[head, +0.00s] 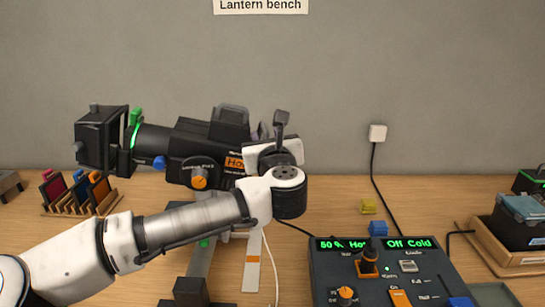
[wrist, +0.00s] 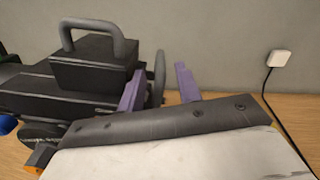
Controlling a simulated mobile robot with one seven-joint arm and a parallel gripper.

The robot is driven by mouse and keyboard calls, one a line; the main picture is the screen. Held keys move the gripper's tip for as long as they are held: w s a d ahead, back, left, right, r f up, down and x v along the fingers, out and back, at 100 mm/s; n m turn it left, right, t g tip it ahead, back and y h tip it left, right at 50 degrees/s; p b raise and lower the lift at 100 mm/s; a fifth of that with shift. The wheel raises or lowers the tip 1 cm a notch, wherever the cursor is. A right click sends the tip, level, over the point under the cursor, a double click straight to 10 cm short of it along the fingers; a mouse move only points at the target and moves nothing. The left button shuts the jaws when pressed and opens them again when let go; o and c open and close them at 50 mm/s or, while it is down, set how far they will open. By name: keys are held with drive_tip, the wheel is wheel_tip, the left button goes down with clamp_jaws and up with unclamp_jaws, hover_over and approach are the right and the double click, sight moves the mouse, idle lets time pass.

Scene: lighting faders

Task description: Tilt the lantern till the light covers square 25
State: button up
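The lantern (head: 185,140) is a black stage light on a stand at the back of the bench, its square front (head: 95,140) facing left. It has a green ring, a blue knob, an orange knob and an orange label. Its grey rear handle (head: 281,120) sticks up at the right end. In the wrist view, my gripper (wrist: 158,90) has its two purple fingers apart, and the grey rear handle (wrist: 159,70) shows between or just beyond them. I cannot tell whether a finger touches it. My arm hides part of the lantern's rear and stand. Square 25 and the light patch are not in view.
A control desk (head: 385,275) at the right reads "50 % Ho" and "Off Cold". A rack of coloured filters (head: 80,192) stands left. A wooden tray (head: 490,250) is far right.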

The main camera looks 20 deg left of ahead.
drive_tip(key=b+v, duration=0.2)
drive_tip(key=v, duration=0.8)
drive_tip(key=shift+s, duration=0.1)
